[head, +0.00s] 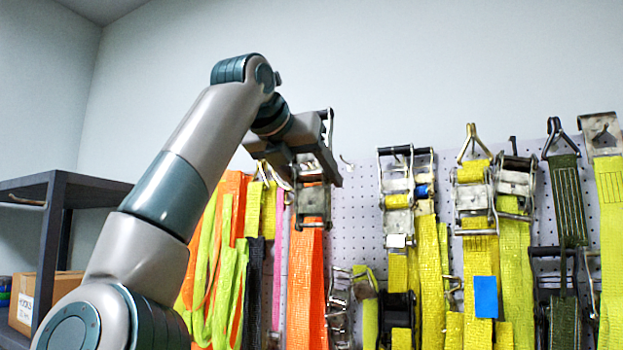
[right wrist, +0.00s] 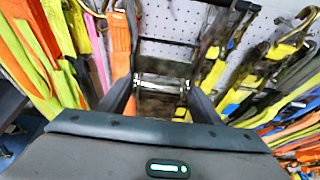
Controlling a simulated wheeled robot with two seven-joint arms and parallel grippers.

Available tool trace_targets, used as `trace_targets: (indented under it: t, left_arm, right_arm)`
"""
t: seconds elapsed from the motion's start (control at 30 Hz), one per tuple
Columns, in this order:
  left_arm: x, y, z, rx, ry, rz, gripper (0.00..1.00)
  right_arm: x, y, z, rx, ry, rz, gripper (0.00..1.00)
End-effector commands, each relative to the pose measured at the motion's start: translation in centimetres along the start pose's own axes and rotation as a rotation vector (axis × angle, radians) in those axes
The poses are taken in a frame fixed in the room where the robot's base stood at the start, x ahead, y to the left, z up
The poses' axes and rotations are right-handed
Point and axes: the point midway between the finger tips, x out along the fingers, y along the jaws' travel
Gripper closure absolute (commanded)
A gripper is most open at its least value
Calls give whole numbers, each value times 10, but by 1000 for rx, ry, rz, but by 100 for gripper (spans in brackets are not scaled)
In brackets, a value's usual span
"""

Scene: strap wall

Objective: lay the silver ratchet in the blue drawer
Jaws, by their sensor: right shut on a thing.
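A silver ratchet (head: 313,203) with a dark metal frame is at the pegboard, above a wide orange strap (head: 305,285). My right gripper (head: 322,152) is at its upper part, shut on it. In the right wrist view the ratchet (right wrist: 162,82) lies between the two dark fingers of my right gripper (right wrist: 160,98), with a dark bar across its far end. I cannot tell whether the ratchet is joined to the orange strap or still rests on a hook. The blue drawer is not in view. My left gripper is not in view.
A white pegboard (head: 354,222) carries several other ratchets with yellow straps (head: 430,285) to the right. Orange and lime straps (head: 222,265) hang to the left. A dark shelf (head: 62,190) with a cardboard box (head: 24,300) stands at the far left.

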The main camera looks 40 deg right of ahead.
Motion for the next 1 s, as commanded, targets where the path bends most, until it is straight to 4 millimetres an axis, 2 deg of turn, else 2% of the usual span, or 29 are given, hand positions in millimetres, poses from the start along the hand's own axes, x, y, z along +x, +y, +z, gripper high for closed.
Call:
trace_targets:
  t: [0.27,0.47,0.67,1.0]
  left_arm:
    - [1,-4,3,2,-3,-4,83]
    - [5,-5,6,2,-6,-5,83]
    - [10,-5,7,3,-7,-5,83]
    - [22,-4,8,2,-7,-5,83]
  right_arm:
    - [8,4,-8,4,-3,-11,90]
    - [32,16,-38,13,-2,-44,90]
    - [67,32,-89,30,-2,-88,90]
    - [117,65,-199,44,-4,-118,90]
